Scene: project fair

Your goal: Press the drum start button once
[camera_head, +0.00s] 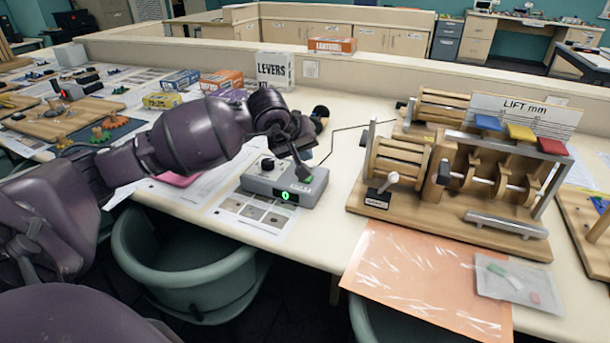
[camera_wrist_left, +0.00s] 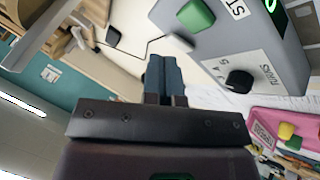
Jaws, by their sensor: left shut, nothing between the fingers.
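The drum control box (camera_head: 258,185) is grey and sits near the table's front edge, with a lit green "0" display (camera_head: 285,196) and a black knob (camera_head: 267,164). In the left wrist view the box (camera_wrist_left: 265,45) shows its green start button (camera_wrist_left: 196,15), beside a partly cut-off "ST" label, and the knob (camera_wrist_left: 239,82) marked TURNS. My left gripper (camera_head: 303,172) is shut and empty, its fingers pointing down over the box's right end. In the wrist view its fingertips (camera_wrist_left: 162,60) appear beside the green button; contact cannot be told. My right gripper is not in view.
A wooden drum machine (camera_head: 460,170) with coloured keys and a "LIFT mm" board stands to the right. A cable runs from the box's area toward it. An orange sheet (camera_head: 415,270) lies in front. A green chair (camera_head: 185,265) is below the table edge.

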